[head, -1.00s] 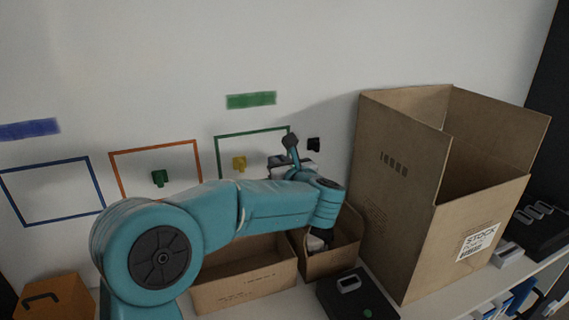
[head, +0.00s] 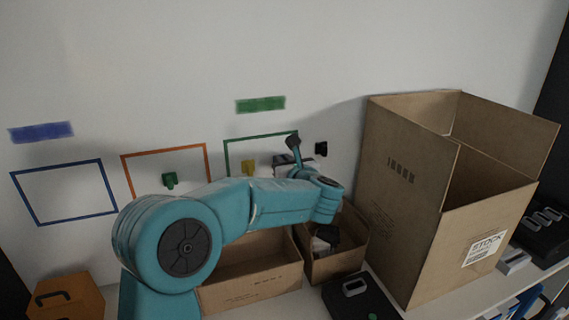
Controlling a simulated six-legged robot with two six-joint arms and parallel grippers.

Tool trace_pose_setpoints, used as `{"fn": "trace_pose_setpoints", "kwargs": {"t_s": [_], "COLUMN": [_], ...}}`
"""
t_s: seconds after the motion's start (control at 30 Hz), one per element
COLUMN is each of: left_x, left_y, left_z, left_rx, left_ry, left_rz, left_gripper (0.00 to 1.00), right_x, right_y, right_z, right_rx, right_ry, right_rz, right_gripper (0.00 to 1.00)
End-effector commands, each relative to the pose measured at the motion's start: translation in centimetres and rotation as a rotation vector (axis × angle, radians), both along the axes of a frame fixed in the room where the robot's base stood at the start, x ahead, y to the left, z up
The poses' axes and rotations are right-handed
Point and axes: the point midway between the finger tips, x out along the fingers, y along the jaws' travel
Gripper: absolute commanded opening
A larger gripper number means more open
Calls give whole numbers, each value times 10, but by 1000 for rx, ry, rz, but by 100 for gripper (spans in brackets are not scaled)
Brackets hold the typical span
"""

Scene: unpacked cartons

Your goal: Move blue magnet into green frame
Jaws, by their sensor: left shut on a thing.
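The green frame (head: 232,141) is a thin outline on the white wall, under a green painted bar. A yellow magnet (head: 249,167) sits inside it at the left. My left gripper (head: 284,160) is near the wall at the right part of the green frame. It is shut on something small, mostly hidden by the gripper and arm. No blue magnet shows elsewhere on the wall, so the held thing appears to be the blue magnet. My arm covers the lower part of the frame. My right gripper is out of view.
A green magnet (head: 169,180) is in the orange frame (head: 165,151). The blue frame (head: 62,163) looks empty. A black magnet (head: 321,149) is just right of the green frame. A tall open carton (head: 400,210) stands at the right. Low cartons (head: 250,285) stand below my arm.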

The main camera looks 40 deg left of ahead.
Motion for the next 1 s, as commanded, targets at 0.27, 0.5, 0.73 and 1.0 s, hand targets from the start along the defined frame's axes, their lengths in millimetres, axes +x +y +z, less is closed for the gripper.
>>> {"fn": "trace_pose_setpoints", "kwargs": {"t_s": [0.27, 0.5, 0.73, 1.0], "left_x": [2, 2, 2, 1], "left_y": [4, 4, 4, 2], "left_z": [0, 0, 0, -1], "left_rx": [0, 0, 0, 0], "left_ry": [-1, 0, 0, 0], "left_rz": [1, 0, 0, 0], "left_gripper": [0, 43, 73, 73], "right_x": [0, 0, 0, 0], "right_y": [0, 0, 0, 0], "right_z": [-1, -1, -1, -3], "right_rx": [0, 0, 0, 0], "right_ry": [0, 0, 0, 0], "right_rz": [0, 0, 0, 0], "right_gripper": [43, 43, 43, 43]}}
